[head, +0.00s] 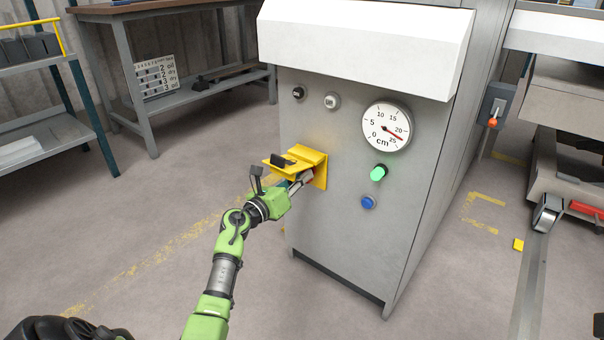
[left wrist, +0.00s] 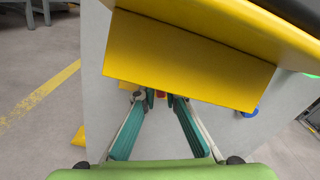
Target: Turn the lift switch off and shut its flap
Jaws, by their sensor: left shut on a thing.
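The yellow flap (head: 297,158) on the front of the grey machine (head: 335,240) is swung up and sticks out, with a black handle on top. In the left wrist view the flap (left wrist: 190,60) spans the upper part of the picture. Below it my left gripper (head: 304,180) reaches toward the panel. Its teal fingers come together on the lift switch (left wrist: 161,94), of which only a small red part shows between the fingertips. The fingers and flap hide most of the switch, so its position cannot be told. My right gripper is not in view.
A round dial (head: 386,127) points between 20 and 25. A green lamp (head: 378,173), a blue button (head: 369,202) and two small knobs sit on the panel. A workbench (head: 150,50) stands behind at left. Open floor lies left of the machine.

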